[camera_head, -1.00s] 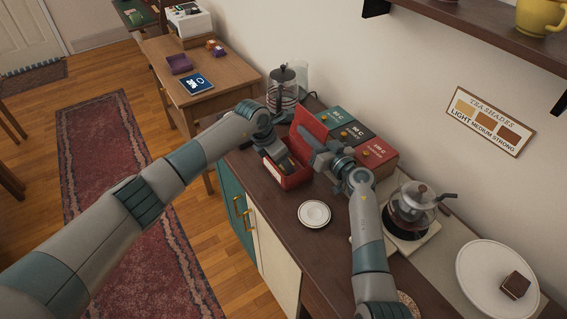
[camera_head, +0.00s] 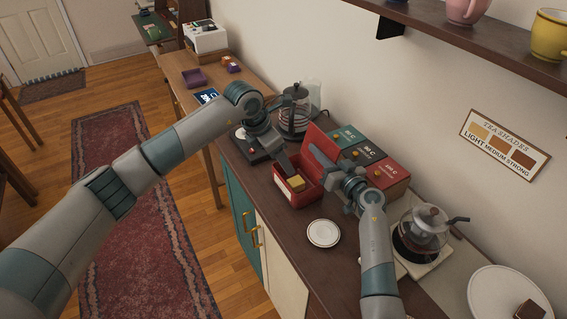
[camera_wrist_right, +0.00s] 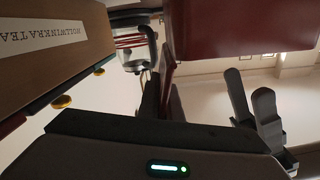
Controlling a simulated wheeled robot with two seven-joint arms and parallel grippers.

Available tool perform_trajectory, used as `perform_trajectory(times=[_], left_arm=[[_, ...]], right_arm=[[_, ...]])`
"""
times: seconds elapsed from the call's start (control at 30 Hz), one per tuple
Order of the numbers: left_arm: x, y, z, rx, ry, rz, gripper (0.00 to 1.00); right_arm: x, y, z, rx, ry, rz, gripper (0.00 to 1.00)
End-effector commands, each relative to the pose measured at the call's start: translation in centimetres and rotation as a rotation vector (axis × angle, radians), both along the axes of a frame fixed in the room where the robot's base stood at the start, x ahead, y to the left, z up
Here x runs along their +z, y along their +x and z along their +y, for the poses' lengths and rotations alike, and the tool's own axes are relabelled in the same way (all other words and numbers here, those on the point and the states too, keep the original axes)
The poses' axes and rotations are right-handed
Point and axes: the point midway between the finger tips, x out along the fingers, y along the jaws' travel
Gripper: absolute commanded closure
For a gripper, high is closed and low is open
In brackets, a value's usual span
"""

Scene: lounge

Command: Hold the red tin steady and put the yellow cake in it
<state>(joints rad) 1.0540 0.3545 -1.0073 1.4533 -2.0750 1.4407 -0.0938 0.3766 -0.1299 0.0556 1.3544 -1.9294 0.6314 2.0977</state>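The red tin (camera_head: 297,199) stands on the dark counter with its lid (camera_head: 319,146) up. The yellow cake (camera_head: 297,183) shows inside the tin's opening. My left gripper (camera_head: 289,166) is just above the tin, over the cake. In the right wrist view, which is upside down, its two fingers (camera_wrist_right: 250,96) are apart with nothing between them. My right gripper (camera_head: 318,154) is at the tin's right side. In its wrist view its fingers (camera_wrist_right: 163,103) are close on either side of a red edge of the tin; which part is unclear.
A white saucer (camera_head: 323,233) lies in front of the tin. Tea boxes (camera_head: 367,158) stand behind it. A glass teapot (camera_head: 423,229) is at right, a French press (camera_head: 294,112) at left. A plate with a brown cake (camera_head: 497,295) is at lower right.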

Motion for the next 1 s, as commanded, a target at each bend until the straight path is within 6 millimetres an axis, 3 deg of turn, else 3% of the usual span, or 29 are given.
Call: perform_trajectory(times=[0.4,0.5,1.0], left_arm=[[0.01,-0.01,-0.01,0.000,0.000,0.000,0.50],[0.00,0.00,-0.01,0.000,0.000,0.000,0.50],[0.00,-0.01,-0.02,0.000,0.000,0.000,0.50]], right_arm=[[-0.06,-0.01,-0.01,0.000,-0.001,0.001,1.00],[-0.05,-0.01,-0.02,0.000,-0.001,0.001,0.73],[-0.10,-0.83,-0.59,-0.001,-0.001,0.001,0.73]])
